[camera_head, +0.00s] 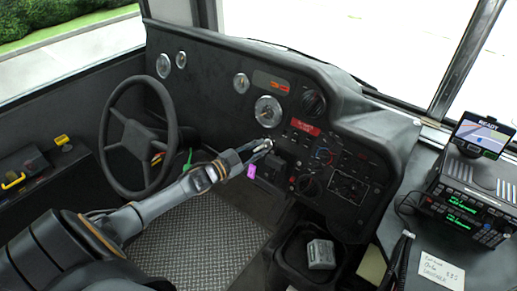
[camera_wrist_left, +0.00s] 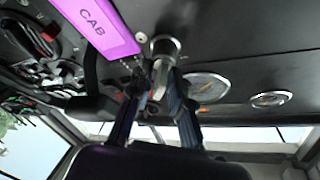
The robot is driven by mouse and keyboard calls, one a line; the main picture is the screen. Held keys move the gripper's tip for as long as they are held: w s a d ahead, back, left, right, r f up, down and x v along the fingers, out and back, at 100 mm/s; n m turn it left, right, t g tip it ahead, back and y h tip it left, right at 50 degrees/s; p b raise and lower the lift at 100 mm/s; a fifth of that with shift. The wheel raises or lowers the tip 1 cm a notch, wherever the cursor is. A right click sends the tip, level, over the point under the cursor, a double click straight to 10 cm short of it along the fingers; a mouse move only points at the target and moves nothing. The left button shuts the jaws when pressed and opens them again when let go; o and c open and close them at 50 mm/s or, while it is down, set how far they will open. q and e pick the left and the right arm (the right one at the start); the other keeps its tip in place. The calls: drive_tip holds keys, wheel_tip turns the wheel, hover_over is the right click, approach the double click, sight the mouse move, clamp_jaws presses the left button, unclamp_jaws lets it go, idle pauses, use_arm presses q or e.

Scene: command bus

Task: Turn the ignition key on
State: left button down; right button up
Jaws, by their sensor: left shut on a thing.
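My left gripper (camera_head: 263,147) reaches in from the left to the dashboard, right of the steering wheel. In the left wrist view its fingers (camera_wrist_left: 158,82) are shut on the ignition key, at the round metal ignition lock (camera_wrist_left: 166,46). The key is small and mostly hidden between the fingertips, so its turn angle cannot be told. A purple tag (camera_wrist_left: 96,22) marked "CAB" hangs beside the lock. The tag also shows below the gripper in the head view (camera_head: 251,171). My right gripper is not in view.
The steering wheel (camera_head: 140,138) stands left of my arm. The dashboard (camera_head: 215,85) carries gauges, knobs and switches around the lock. A bin (camera_head: 290,262) with a grey item sits below. A radio unit (camera_head: 474,200) stands on the right console.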

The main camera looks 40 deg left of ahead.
use_arm(q)
drive_tip(key=shift+f, duration=0.1)
drive_tip(key=c, duration=1.5)
unclamp_jaws()
drive_tip(key=v, duration=1.2)
